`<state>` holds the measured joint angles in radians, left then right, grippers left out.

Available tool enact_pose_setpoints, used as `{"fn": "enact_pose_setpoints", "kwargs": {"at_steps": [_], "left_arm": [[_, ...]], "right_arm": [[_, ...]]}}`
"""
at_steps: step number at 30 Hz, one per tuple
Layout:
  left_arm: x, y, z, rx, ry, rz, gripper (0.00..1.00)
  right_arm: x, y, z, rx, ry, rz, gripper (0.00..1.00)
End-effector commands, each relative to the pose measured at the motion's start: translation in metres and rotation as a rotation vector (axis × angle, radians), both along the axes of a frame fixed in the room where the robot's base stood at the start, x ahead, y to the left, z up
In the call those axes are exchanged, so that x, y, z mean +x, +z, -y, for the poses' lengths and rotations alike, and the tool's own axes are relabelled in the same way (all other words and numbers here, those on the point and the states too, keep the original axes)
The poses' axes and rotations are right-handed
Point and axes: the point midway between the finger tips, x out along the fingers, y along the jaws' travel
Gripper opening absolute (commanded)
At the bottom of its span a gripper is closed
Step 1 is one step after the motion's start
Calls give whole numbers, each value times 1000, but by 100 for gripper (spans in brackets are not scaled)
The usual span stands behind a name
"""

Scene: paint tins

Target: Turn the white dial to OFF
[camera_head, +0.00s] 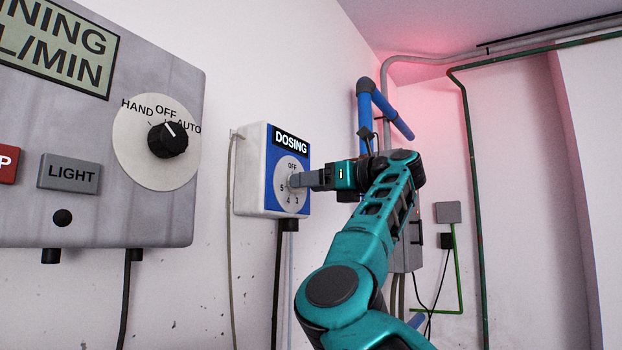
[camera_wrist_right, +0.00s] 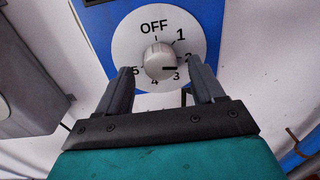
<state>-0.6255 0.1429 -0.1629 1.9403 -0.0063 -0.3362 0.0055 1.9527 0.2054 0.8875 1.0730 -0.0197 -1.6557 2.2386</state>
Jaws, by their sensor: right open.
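The white dial (camera_wrist_right: 158,60) is a pale round knob on a light disc marked OFF and 1 to 5. Its dark pointer mark faces right, between 2 and 3, with OFF at the top. In the head view the blue-fronted DOSING box (camera_head: 273,205) carries it on the wall, and my gripper mostly hides the knob. My right gripper (camera_head: 294,181) is at the dial face. In the right wrist view its open fingers (camera_wrist_right: 160,72) stand apart to the left and right of the knob, with gaps visible. My left gripper is not in view.
A large grey panel (camera_head: 110,215) at the left has a black HAND/OFF/AUTO knob (camera_head: 167,139) and a LIGHT button (camera_head: 69,175). Blue pipes (camera_head: 366,112) run on the wall behind my right arm. Cables hang below the DOSING box.

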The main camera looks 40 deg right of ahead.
Motion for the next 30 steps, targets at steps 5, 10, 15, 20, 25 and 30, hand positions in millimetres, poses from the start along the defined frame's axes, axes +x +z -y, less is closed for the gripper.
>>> {"fn": "enact_pose_setpoints", "kwargs": {"at_steps": [5,10,15,20,25,30], "left_arm": [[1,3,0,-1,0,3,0],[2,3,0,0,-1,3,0],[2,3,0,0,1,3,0],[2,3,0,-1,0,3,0],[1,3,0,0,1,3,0],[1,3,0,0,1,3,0]], "right_arm": [[7,-1,-2,0,0,0,68],[7,-1,-2,0,0,0,68],[7,-1,-1,0,0,0,55],[6,-1,-1,0,-1,0,40],[6,-1,-1,0,0,0,24],[6,-1,-1,-1,0,-1,12]]}}
